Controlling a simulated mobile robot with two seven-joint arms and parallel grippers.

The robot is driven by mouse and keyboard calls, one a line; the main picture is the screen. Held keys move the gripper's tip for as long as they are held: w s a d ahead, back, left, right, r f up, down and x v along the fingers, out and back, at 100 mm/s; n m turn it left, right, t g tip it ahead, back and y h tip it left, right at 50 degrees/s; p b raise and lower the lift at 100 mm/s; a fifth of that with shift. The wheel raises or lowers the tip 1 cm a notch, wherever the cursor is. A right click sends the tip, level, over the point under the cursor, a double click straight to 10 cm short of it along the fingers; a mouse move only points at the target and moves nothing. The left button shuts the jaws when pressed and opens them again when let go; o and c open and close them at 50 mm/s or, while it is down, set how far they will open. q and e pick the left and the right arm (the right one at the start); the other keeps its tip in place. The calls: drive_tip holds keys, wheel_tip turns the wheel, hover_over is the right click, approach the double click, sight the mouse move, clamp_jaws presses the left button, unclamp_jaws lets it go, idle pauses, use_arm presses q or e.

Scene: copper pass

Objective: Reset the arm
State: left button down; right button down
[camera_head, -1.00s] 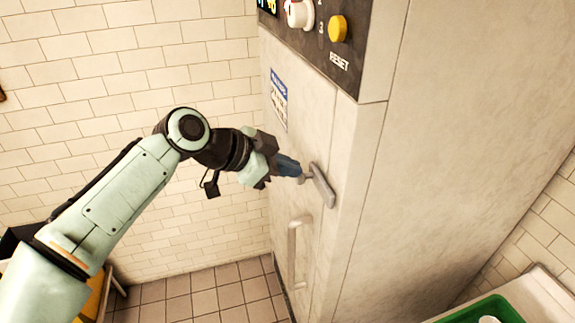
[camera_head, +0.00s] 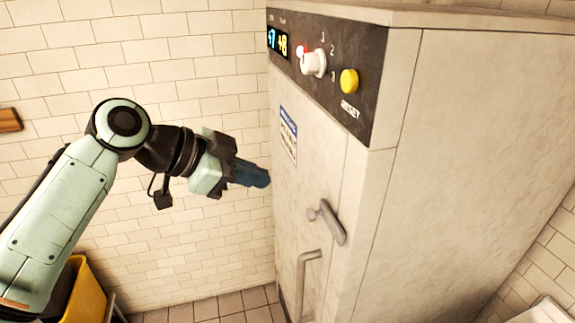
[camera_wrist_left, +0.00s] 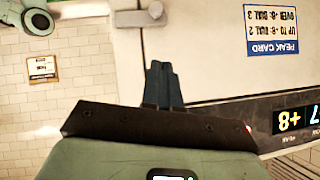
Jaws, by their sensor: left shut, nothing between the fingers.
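My left arm comes in from the left in the head view. Its gripper (camera_head: 262,180) is shut and empty, with its blue fingers together, in front of the cabinet's left edge and apart from the latch. The left gripper also shows in the left wrist view (camera_wrist_left: 163,75), shut. The tall pale cabinet (camera_head: 455,150) has a grey latch handle (camera_head: 328,222) and a longer pull handle (camera_head: 306,285) below it on its door. My right gripper is not in view.
The cabinet's dark panel carries a lit display (camera_head: 278,42), a white dial (camera_head: 314,62) and a yellow RESET button (camera_head: 349,81). A blue-headed peak card (camera_head: 288,135) is on the door. A yellow bin (camera_head: 90,292) stands at lower left. A tiled wall (camera_head: 200,80) is behind.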

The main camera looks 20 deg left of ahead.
use_arm(q)
drive_tip(key=w+d+f+n+g+y, duration=0.15)
drive_tip(key=w+f, duration=0.35)
drive_tip(key=f, duration=0.5)
drive_tip(key=w+f+n+y, duration=0.1)
drive_tip(key=w+f+n, duration=0.3)
drive_tip(key=f, duration=0.6)
wheel_tip(320, 180, down, 24)
drive_tip(key=n+g+y, duration=0.1)
drive_tip(key=n+g, duration=0.1)
drive_tip(key=n, duration=0.2)
drive_tip(key=s+d+f+n+g, duration=0.1)
drive_tip(key=s+f+n, duration=0.1)
drive_tip(key=s+f, duration=0.65)
drive_tip(key=s+d+f+n+g, duration=0.15)
drive_tip(key=s+f, duration=0.45)
drive_tip(key=f, duration=0.6)
drive_tip(key=s+d+f+n+g, duration=0.1)
drive_tip(key=s+f, duration=0.2)
drive_tip(key=s, duration=0.5)
drive_tip(key=s+d+f+n+g, duration=0.1)
drive_tip(key=s+f+n, duration=0.1)
drive_tip(key=s, duration=0.5)
drive_tip(key=shift+s+d+f+y, duration=0.35)
drive_tip(key=shift+f, duration=0.2)
